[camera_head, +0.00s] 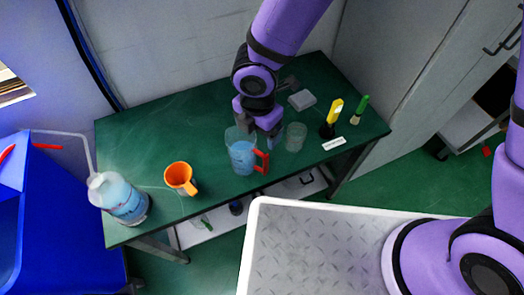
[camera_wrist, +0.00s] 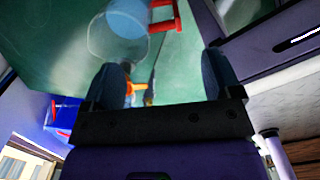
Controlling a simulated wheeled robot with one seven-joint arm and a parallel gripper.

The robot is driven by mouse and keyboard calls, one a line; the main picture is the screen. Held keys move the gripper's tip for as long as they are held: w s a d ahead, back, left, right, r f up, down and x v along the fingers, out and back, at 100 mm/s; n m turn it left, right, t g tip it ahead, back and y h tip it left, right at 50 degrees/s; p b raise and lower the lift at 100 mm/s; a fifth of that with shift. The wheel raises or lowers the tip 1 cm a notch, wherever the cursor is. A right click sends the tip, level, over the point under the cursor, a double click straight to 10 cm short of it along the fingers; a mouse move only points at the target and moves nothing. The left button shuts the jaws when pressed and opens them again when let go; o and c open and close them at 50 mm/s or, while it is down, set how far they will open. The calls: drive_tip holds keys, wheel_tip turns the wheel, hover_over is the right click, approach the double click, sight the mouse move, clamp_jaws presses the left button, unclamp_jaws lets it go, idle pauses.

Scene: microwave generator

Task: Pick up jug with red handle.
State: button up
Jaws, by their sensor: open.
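The jug with a red handle (camera_head: 242,154) is clear, holds blue liquid, and stands upright on the green table. Its red handle (camera_head: 261,161) faces right and toward the front. In the wrist view the jug (camera_wrist: 118,38) is at the top, with its handle (camera_wrist: 165,17) at its right, beyond the fingertips. My gripper (camera_head: 262,138) is open, above and just behind the jug's right side in the head view. In the wrist view nothing shows held between the two dark fingers of my gripper (camera_wrist: 169,82). I cannot tell whether a finger touches the jug.
A clear glass (camera_head: 295,137) stands close right of my gripper. An orange mug (camera_head: 180,178) and a large bottle (camera_head: 120,199) are at left. A yellow-handled tool (camera_head: 334,112), a green-handled brush (camera_head: 360,109) and a grey box (camera_head: 302,100) are at right. The left rear table is clear.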

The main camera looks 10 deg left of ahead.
sight(260, 152)
drive_tip(key=shift+s+a+f+n, duration=0.1)
drive_tip(key=shift+s+f+n, duration=0.2)
drive_tip(key=shift+f, duration=0.45)
drive_tip(key=shift+w+d+f, duration=0.1)
drive_tip(key=shift+d+f, duration=0.05)
drive_tip(key=shift+f, duration=2.4)
drive_tip(key=shift+w+d+f, duration=0.1)
drive_tip(key=shift+f, duration=2.45)
drive_tip(key=shift+c, duration=0.5)
drive_tip(key=c, duration=1.3)
drive_tip(key=shift+r, duration=0.25)
